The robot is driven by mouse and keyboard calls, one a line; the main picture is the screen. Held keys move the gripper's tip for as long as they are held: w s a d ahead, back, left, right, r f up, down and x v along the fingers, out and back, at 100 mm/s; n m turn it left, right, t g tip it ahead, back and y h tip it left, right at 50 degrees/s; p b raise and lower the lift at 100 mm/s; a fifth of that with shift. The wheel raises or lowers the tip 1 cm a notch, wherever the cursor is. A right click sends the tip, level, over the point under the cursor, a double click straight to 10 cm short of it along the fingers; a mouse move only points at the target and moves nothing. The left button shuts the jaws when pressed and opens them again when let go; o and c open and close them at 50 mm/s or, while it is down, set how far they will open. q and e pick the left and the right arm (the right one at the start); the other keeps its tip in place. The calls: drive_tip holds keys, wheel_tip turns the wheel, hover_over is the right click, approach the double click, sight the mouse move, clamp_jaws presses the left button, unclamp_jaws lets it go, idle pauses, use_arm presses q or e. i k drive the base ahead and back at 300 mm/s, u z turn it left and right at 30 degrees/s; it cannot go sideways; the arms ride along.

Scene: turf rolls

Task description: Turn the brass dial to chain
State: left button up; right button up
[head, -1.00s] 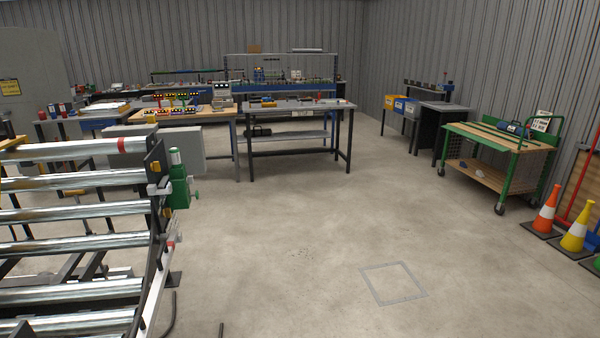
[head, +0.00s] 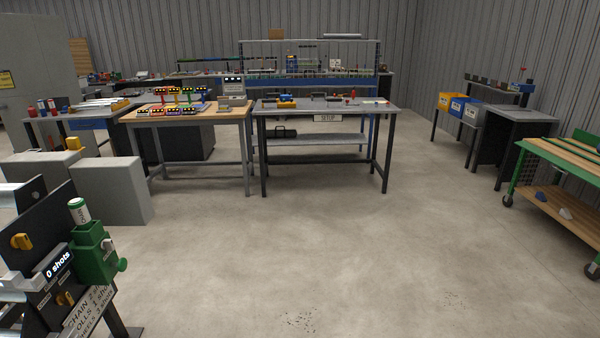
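Two yellow-gold knobs show on the dark end panel of the roller stand at the lower left of the head view: an upper knob (head: 22,241) and a lower knob (head: 65,298). I cannot tell which is the brass dial or read its setting. A small display (head: 59,265) reading "0 shots" sits between them. A white sign (head: 90,312) beside the lower knob shows the word "CHAIN" and is partly cut off by the frame's edge. A green device (head: 95,255) holding a white-topped green cylinder stands beside the panel. Neither of my grippers is in view.
Grey cabinets (head: 112,190) stand behind the stand. A wood-topped bench (head: 190,112) and a grey-topped bench (head: 325,106) stand ahead. A green-framed cart (head: 563,152) is at the right. The concrete floor (head: 330,250) in the middle is clear.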

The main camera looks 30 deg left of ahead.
sight(62, 298)
drive_tip(key=u, duration=0.15)
drive_tip(key=i, duration=1.65)
drive_tip(key=u, duration=0.8)
drive_tip(key=i, duration=1.05)
drive_tip(key=u, duration=1.75)
drive_tip(key=i, duration=0.95)
drive_tip(key=u, duration=0.65)
